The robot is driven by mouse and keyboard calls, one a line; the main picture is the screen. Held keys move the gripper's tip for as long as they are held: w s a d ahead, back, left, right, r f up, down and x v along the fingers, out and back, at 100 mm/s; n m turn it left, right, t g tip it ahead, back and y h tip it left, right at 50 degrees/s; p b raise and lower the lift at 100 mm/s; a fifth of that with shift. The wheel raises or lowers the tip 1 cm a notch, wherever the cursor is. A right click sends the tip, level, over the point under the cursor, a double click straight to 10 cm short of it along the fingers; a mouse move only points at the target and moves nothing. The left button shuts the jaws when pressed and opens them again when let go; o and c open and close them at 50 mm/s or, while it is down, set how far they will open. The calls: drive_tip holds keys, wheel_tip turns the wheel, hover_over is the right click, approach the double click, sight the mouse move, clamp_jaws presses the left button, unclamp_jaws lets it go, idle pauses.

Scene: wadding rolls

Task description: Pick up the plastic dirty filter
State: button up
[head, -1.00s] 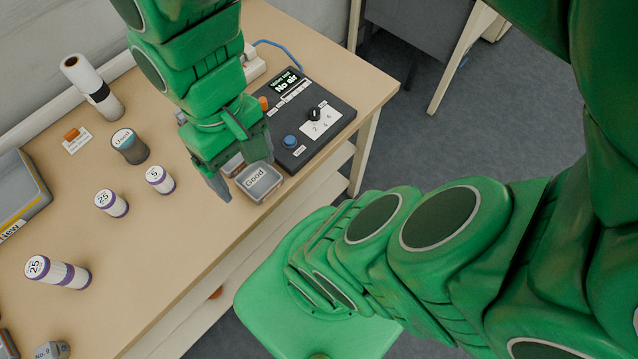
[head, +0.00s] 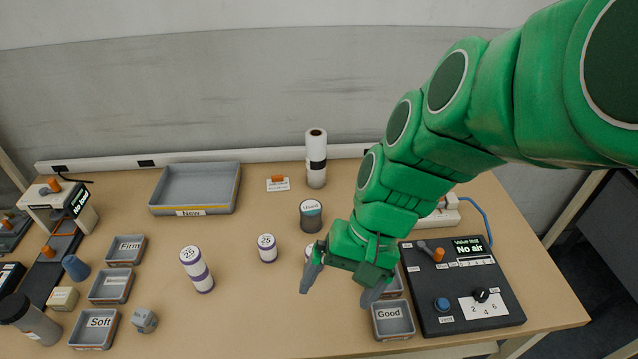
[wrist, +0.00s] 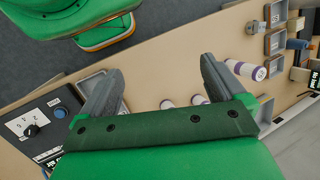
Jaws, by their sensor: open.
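No thing is clearly marked as the plastic dirty filter, and I cannot tell which object it is. White rolls with purple bands stand on the table: a tall "25" roll (head: 196,272), a shorter "25" roll (head: 267,249), and a small one mostly hidden behind my gripper. A grey cup labelled "Used" (head: 311,218) stands behind them. My gripper (head: 337,294) is open, with nothing seen between its fingers, above the table just left of the "Good" tray (head: 393,334). In the wrist view my gripper (wrist: 160,72) is spread, with a banded roll (wrist: 247,70) beyond it.
A control box (head: 455,300) reading "No air" lies right of the "Good" tray. Trays "Firm" (head: 126,262) and "Soft" (head: 94,343) are at left. The "New" tray (head: 192,212) and a white roll (head: 316,176) are at the back. The middle front table is clear.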

drive_tip(key=w+a+m+y, duration=0.4)
drive_tip(key=w+a+y, duration=0.1)
drive_tip(key=w+a, duration=0.35)
drive_tip(key=m+t+y, duration=0.2)
drive_tip(key=m+t, duration=0.8)
drive_tip(key=m, duration=0.9)
hover_over(306, 210)
drive_tip(key=d, duration=0.2)
wheel_tip(306, 210, down, 13)
drive_tip(key=shift+f, duration=0.2)
drive_tip(key=shift+w+d+f+m, duration=0.2)
drive_tip(key=shift+d+f+m, duration=0.1)
drive_tip(key=shift+f, duration=2.5)
drive_tip(key=shift+w+a+f, duration=0.2)
drive_tip(key=shift+a+f, duration=0.15)
drive_tip(key=shift+f, duration=0.3)
drive_tip(key=shift+w+a+f, duration=0.15)
drive_tip(key=shift+a+f, duration=0.2)
drive_tip(key=shift+f, duration=0.3)
drive_tip(key=shift+w+a+f, duration=0.2)
drive_tip(key=shift+w+a, duration=0.25)
drive_tip(key=shift+a, duration=0.05)
drive_tip(key=shift+c, duration=0.3)
